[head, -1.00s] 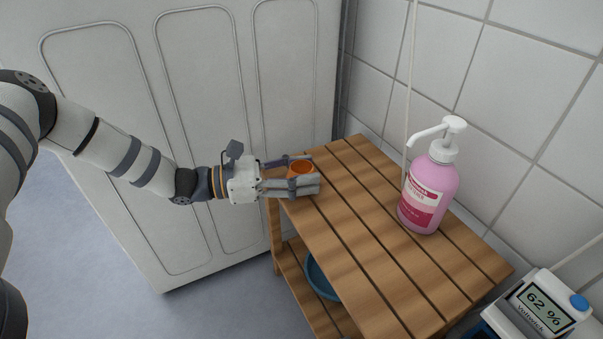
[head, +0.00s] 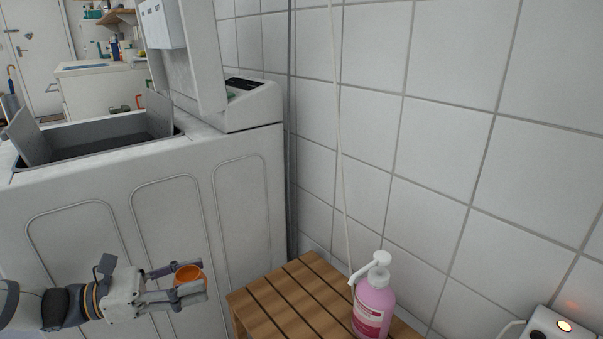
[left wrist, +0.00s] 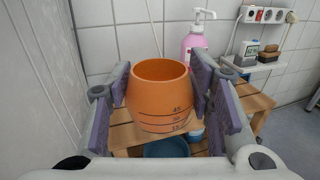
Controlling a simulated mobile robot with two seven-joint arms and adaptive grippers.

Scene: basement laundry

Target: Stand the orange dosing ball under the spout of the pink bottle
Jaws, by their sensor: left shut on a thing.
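The orange dosing ball (head: 190,273) is a small open cup, held upright with its opening up. My left gripper (head: 178,284) is shut on it, one finger on each side. In the head view they appear left of the slatted wooden stand (head: 283,304), in front of the white washer. The left wrist view shows the ball (left wrist: 158,98) between the pads, with dark scale marks on its lower side. The pink bottle (head: 374,306) stands on the stand, its white spout (head: 364,270) pointing left; its base is cut off. The bottle (left wrist: 192,44) also shows beyond the ball. My right gripper is not in view.
The white washer (head: 140,210) with its lid up stands behind my left arm. A tiled wall (head: 440,150) backs the stand, with a pale cord (head: 338,120) hanging down it. A blue basin (left wrist: 166,148) sits low at the stand. The stand's slats left of the bottle are clear.

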